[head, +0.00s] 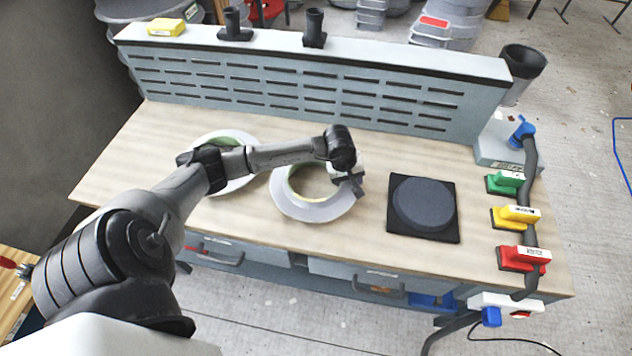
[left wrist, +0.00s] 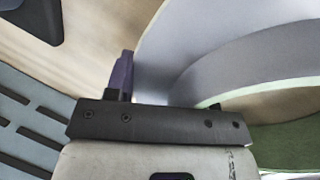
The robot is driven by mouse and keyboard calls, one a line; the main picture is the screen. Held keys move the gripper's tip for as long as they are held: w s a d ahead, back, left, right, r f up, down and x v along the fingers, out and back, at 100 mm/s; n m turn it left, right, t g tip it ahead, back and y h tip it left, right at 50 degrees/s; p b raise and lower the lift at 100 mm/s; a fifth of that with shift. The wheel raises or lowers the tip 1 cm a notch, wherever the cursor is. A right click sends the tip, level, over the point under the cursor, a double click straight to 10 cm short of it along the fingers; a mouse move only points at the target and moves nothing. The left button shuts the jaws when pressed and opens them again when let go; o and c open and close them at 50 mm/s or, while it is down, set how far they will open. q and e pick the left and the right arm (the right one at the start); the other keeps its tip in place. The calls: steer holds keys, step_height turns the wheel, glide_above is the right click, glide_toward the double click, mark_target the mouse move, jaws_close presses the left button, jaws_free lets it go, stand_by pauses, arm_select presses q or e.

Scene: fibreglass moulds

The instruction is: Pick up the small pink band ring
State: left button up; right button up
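No clearly pink ring shows in the head view. Two pale grey-lavender rings with greenish inner edges lie on the workbench (head: 140,170). The front ring (head: 299,208) is beside my left gripper (head: 349,184), at its right rim. The back ring (head: 240,183) is partly hidden behind my left arm. In the left wrist view a large pale ring (left wrist: 210,45) fills the upper right. My left gripper (left wrist: 168,90) has its fingers apart, one at the ring's outer edge, the other near its inner edge and mostly hidden. I cannot see firm contact. My right gripper is out of view.
A dark round block on a black square plate (head: 424,207) sits right of the front ring. Green, yellow and red handled blocks (head: 521,259) line the right edge. A slotted grey panel (head: 290,88) closes the back. Bare wood lies between the front ring and the plate.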

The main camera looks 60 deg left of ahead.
arm_select(q)
steer(key=c, duration=0.5)
steer(key=shift+c, duration=0.2)
steer(key=shift+s+r, duration=0.1)
steer(key=shift+r, duration=0.4)
steer(key=r, duration=0.2)
steer(key=d+r, duration=0.1)
steer(key=r, duration=0.1)
steer(key=shift+d, duration=0.1)
steer(key=w+d+r, duration=0.2)
steer(key=d+r, duration=0.4)
steer(key=d, duration=0.4)
steer(key=shift+d, duration=0.15)
